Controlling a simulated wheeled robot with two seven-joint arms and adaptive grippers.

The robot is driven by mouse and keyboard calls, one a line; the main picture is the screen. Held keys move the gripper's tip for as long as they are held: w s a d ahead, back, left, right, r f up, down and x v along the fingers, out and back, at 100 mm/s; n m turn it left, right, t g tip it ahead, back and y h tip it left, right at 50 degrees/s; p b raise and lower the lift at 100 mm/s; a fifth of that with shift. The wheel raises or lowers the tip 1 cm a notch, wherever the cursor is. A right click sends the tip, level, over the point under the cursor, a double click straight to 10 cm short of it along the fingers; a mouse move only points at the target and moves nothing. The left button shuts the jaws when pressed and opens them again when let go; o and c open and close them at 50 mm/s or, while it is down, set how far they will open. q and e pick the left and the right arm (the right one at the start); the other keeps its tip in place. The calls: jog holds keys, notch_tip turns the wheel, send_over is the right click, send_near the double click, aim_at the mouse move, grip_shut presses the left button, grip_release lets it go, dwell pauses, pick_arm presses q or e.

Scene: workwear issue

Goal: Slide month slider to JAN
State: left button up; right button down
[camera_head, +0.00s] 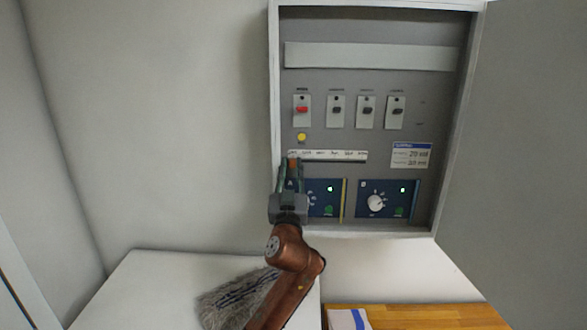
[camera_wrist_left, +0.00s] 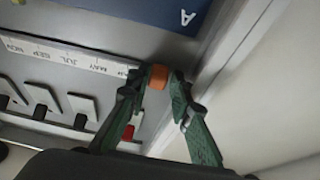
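The month slider's orange knob (camera_head: 293,163) is at the left end of the white month strip (camera_head: 330,156) in the open wall cabinet. In the left wrist view the orange knob (camera_wrist_left: 158,77) sits between my left gripper's green fingertips (camera_wrist_left: 160,78), which close on it from both sides. The strip (camera_wrist_left: 65,55) shows NOV, SEP, JUL and MAY there; its end by the knob is hidden behind a finger, so the JAN mark cannot be read. In the head view my left gripper (camera_head: 291,165) reaches up from below to the strip. My right gripper is not in view.
Several toggle switches (camera_head: 337,109), one red (camera_head: 302,108), and a yellow lamp (camera_head: 302,137) are above the strip. Blue dial panels (camera_head: 376,203) are below. The cabinet door (camera_head: 520,130) stands open on the right. A grey mop-like bundle (camera_head: 240,297) lies on a white surface below.

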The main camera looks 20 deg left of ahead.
pick_arm(q)
jog(key=shift+o, duration=1.4)
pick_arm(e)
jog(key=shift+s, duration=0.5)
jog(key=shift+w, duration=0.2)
pick_arm(q)
jog(key=v, duration=0.8)
